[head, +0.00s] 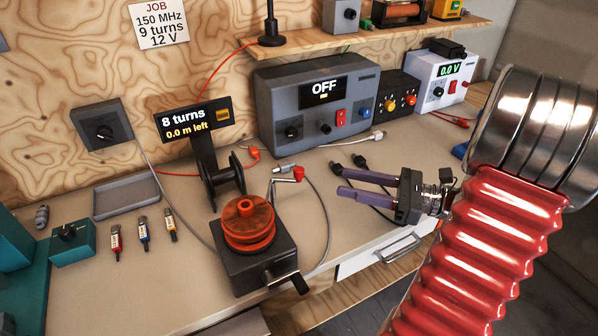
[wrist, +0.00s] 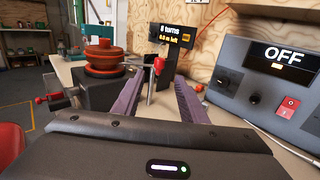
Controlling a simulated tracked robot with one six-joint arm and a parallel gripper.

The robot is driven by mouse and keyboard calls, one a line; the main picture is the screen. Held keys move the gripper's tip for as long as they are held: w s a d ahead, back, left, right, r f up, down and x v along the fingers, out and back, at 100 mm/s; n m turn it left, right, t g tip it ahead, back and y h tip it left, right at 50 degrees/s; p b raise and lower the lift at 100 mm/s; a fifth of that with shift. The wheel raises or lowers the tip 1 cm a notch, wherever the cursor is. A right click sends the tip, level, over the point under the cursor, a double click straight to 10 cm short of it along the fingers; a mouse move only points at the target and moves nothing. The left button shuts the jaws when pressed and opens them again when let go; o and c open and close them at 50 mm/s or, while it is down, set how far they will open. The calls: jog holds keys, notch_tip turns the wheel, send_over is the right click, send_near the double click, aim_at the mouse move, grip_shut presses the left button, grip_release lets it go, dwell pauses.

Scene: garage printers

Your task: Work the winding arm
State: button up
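The winder is a dark box (head: 255,268) with an orange-red coil former (head: 248,222) on top; the former also shows in the wrist view (wrist: 104,58). Its metal winding arm (head: 272,190) rises behind the former and bends right to a red knob (head: 298,173). My gripper (head: 338,178) is open and empty, its purple fingers pointing left towards the knob, with a gap between in the head view. In the wrist view the red knob (wrist: 158,63) appears between the fingertips, apparently beyond them. The counter display (head: 190,121) reads 8 turns, 0.0 m left.
A grey unit (head: 316,108) reading OFF stands behind my gripper. A black wire spool (head: 222,175) stands behind the winder. Cables and plugs lie on the bench around the fingers. A black-gripped handle (head: 300,283) juts from the winder's front. Small labelled parts (head: 143,233) lie left.

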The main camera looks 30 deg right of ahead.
aim_at(299, 172)
jog(key=x, duration=1.3)
jog(key=shift+c, duration=0.4)
grip_shut()
